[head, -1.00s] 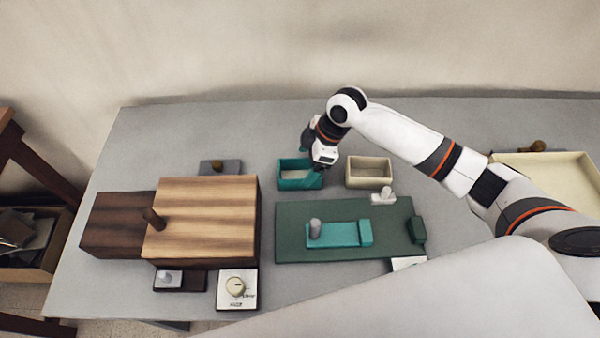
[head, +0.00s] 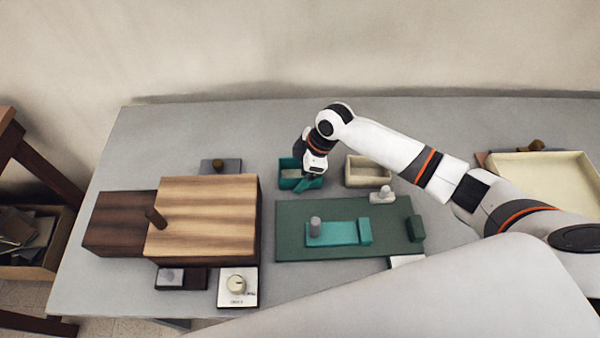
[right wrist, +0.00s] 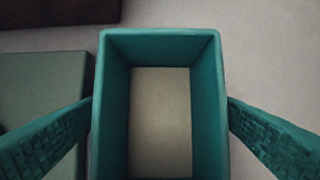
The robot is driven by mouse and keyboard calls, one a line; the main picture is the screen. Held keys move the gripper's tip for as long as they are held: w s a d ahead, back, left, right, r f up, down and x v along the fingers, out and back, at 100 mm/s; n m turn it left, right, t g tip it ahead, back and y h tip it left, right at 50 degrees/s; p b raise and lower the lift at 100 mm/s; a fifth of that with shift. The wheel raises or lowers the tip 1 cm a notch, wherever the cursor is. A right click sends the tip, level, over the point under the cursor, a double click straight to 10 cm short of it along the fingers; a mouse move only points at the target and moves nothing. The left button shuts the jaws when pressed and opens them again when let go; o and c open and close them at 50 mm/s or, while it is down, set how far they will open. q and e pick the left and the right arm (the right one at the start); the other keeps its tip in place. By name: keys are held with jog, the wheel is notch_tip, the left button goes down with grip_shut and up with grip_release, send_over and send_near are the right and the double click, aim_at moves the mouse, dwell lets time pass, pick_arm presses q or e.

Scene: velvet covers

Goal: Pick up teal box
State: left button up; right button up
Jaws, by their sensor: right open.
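The teal box (head: 286,183) is an open-topped tray at the back middle of the table. In the right wrist view the teal box (right wrist: 104,110) fills the middle, with its pale inner floor bare. My right gripper (head: 305,184) is at the box in the head view and hides part of it. In the right wrist view my right gripper (right wrist: 160,100) is open, with a textured teal finger on each side of the box. The fingertips are close to the outer walls; I cannot tell whether they touch. My left gripper is not in view.
A cream box (head: 368,172) stands just right of the teal box. A green board (head: 290,245) with a teal block (head: 335,233) lies in front. A wooden box (head: 205,215) stands at left, and a large cream tray (head: 550,170) at far right.

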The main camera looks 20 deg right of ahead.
jog(key=shift+f, duration=0.1)
jog(key=c, duration=1.1)
